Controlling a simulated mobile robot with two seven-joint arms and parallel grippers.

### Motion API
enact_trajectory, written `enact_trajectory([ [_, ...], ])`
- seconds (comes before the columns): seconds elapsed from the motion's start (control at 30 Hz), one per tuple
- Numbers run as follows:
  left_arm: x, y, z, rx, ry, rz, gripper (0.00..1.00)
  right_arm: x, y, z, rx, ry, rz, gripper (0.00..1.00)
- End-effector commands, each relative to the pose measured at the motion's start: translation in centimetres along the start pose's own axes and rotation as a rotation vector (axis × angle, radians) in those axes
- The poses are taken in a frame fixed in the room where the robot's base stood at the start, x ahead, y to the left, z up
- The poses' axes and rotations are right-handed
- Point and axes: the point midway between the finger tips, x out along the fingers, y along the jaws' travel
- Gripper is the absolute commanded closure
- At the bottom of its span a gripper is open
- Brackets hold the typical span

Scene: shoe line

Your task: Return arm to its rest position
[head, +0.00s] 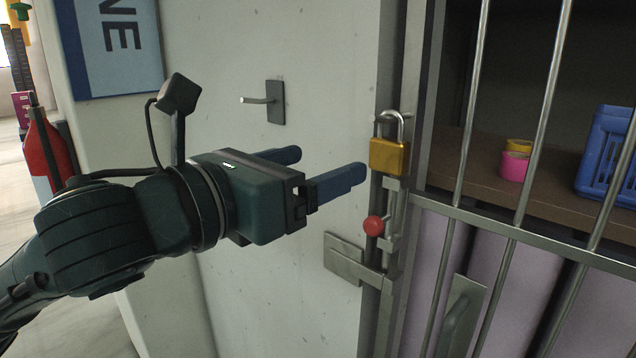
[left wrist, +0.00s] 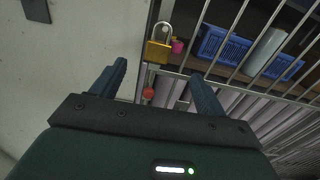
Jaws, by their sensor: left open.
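My left arm comes in from the left in the head view, and its left gripper (head: 325,168) is open with nothing between its fingers. The fingers point toward a brass padlock (head: 389,156) on the barred gate's latch. The near fingertip appears close to the padlock's left side; I cannot tell the exact gap. The padlock's steel shackle stands above its body. Below it is a red knob (head: 374,226) on the latch bolt. In the left wrist view the open gripper (left wrist: 158,80) shows both fingers apart, with the padlock (left wrist: 158,52) beyond them. My right gripper is not in view.
The barred gate (head: 532,225) fills the right side. Behind it are a shelf with a blue basket (head: 603,160) and a pink roll (head: 514,167). A wall hook (head: 275,102) sticks out above the gripper. A red extinguisher (head: 42,150) stands at far left.

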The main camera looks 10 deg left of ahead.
Motion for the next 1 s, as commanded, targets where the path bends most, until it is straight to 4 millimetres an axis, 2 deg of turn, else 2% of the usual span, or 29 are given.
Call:
enact_trajectory([
  [0.13, 1.2, 0.3, -1.7, -0.212, 0.022, -0.02, 0.26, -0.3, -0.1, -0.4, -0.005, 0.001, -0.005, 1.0],
  [0.27, 3.0, 1.1, -5.0, -0.592, 0.048, -0.027, 0.26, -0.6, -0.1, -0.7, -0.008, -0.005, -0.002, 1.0],
  [0.4, 4.5, 2.3, -9.7, -1.049, 0.067, 0.004, 0.26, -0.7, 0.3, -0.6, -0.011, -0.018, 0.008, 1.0],
  [0.57, 4.8, 3.7, -16.5, -1.557, 0.065, 0.096, 0.26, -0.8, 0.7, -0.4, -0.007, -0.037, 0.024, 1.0],
  [0.67, 4.0, 4.3, -21.4, -1.864, 0.044, 0.181, 0.26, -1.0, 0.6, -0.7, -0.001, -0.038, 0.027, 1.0],
  [0.77, 2.4, 4.6, -26.6, -2.157, -0.001, 0.292, 0.26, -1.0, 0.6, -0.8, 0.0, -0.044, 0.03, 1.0],
  [0.87, -0.1, 4.5, -32.1, -2.432, -0.074, 0.426, 0.26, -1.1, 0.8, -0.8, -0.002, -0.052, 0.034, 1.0],
  [1.0, -5.1, 3.4, -39.4, -2.756, -0.227, 0.636, 0.26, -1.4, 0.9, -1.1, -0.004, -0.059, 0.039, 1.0],
])
